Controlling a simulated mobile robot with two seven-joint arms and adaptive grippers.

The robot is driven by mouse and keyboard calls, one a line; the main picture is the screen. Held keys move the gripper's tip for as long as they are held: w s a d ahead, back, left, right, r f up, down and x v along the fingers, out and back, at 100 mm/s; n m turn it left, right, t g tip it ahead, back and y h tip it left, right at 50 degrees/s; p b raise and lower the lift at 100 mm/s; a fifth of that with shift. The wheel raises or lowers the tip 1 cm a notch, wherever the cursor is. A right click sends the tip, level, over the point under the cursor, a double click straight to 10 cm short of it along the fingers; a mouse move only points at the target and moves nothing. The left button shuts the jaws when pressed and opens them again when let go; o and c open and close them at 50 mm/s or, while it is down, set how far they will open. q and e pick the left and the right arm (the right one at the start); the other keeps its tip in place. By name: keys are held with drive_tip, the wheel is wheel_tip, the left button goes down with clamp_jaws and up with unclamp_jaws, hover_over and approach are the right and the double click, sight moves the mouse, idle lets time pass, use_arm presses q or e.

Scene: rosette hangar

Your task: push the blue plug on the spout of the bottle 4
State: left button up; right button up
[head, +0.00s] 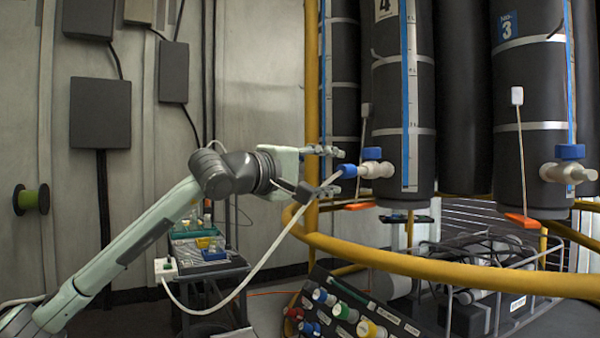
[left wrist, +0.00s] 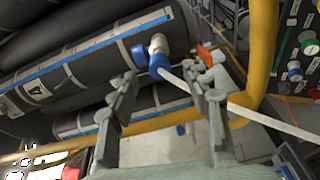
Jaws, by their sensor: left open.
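Bottle 4 (head: 387,100) is a tall dark cylinder with a blue-and-white strip; it also shows in the left wrist view (left wrist: 90,68). Its pale spout (head: 379,170) has a blue valve knob on top and points left. The blue plug (head: 347,170), with a white hose (head: 268,255) running from it, is at the spout's mouth; it also shows in the left wrist view (left wrist: 158,65). I cannot tell how deeply it is seated. My left gripper (head: 333,171) is open, its fingers apart around the hose side, just short of the plug. My right gripper is not in view.
A yellow rail (head: 420,262) curves below the bottles. Bottle 3 (head: 530,100), with its own spout (head: 568,172), stands right. A panel of coloured connectors (head: 345,310) is below. A small table with trays (head: 205,272) stands lower left, near the hose's white end block (head: 166,266).

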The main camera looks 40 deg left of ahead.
use_arm(q)
drive_tip(key=s+a, duration=0.1)
drive_tip(key=s, duration=0.8)
drive_tip(key=shift+s, duration=0.25)
drive_tip(key=shift+r, duration=0.1)
